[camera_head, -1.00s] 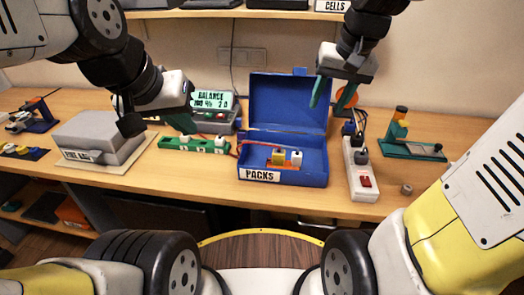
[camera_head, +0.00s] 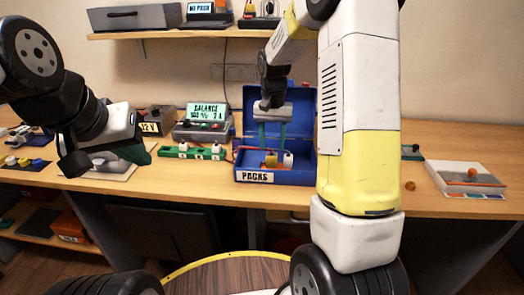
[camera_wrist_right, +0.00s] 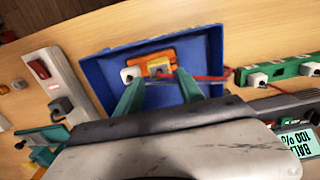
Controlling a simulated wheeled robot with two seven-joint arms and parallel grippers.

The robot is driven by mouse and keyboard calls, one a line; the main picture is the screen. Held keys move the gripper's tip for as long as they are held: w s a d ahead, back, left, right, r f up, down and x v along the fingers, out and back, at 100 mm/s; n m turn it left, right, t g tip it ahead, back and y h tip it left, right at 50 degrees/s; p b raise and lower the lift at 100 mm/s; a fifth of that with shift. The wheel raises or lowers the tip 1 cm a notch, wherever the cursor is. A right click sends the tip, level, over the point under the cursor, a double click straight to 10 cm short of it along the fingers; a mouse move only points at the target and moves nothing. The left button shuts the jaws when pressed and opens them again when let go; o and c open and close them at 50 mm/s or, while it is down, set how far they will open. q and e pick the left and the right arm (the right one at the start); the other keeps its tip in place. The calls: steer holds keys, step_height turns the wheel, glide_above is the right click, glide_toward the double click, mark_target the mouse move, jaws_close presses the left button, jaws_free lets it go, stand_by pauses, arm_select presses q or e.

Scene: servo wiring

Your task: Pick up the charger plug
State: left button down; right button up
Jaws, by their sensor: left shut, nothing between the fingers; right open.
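A yellow plug (camera_head: 271,160) with a red lead sits in the blue PACKS box (camera_head: 255,180); I take it for the charger plug, though its type is too small to confirm. In the right wrist view the yellow plug (camera_wrist_right: 159,67) shows between my fingertips, next to a white plug (camera_wrist_right: 130,74) near the left finger, on an orange pack (camera_wrist_right: 145,57). My right gripper (camera_head: 272,148) is open, pointing down over the box. Its fingers also show in the right wrist view (camera_wrist_right: 157,78); contact cannot be told. My left gripper (camera_head: 138,154) is shut and empty, left of the green strip.
The charger (camera_head: 205,122) with its BALANCE screen stands behind the green strip (camera_head: 190,152). The box's open lid (camera_head: 300,100) rises behind my right gripper. A white power strip (camera_wrist_right: 55,85) with a dark plug lies beside the box. The red lead (camera_wrist_right: 210,78) crosses the box's wall.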

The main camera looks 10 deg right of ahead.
mark_target(272, 154)
step_height(272, 154, down, 4)
steer(key=shift+s+r, duration=0.15)
steer(key=shift+r, duration=0.05)
jaws_close()
steer(key=shift+r, duration=0.1)
steer(key=shift+r, duration=0.65)
step_height(272, 154, up, 2)
steer(key=shift+r, duration=0.1)
steer(key=s+a+r, duration=0.1)
steer(key=s+a, duration=0.2)
steer(key=s, duration=1.2)
steer(key=shift+s+r, duration=0.15)
steer(key=shift+s, duration=0.25)
